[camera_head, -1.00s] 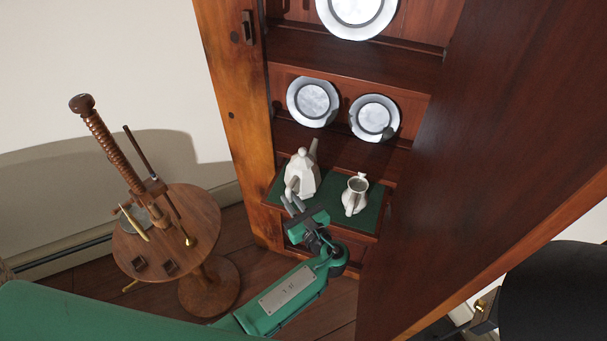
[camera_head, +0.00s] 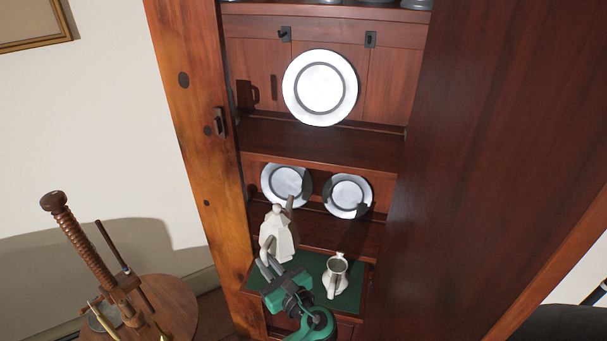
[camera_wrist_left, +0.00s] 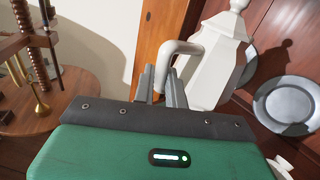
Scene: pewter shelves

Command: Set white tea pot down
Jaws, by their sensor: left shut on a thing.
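The white tea pot (camera_head: 278,238), faceted with a knobbed lid, is upright at the left of the green-lined shelf (camera_head: 314,261) in the wooden cabinet. My left gripper (camera_head: 269,266) is shut on its handle, in front of the pot. In the left wrist view the fingers (camera_wrist_left: 162,86) close around the lower part of the curved handle, and the tea pot (camera_wrist_left: 215,65) stands beyond them. I cannot tell whether its base touches the green surface. My right gripper is not in view.
A white jug (camera_head: 337,275) stands to the right on the green surface. Two pewter plates (camera_head: 286,184) (camera_head: 348,195) lean behind, with a larger plate (camera_head: 320,87) above. A cabinet door (camera_head: 480,140) bounds the right. A round wooden table (camera_head: 168,300) stands at left.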

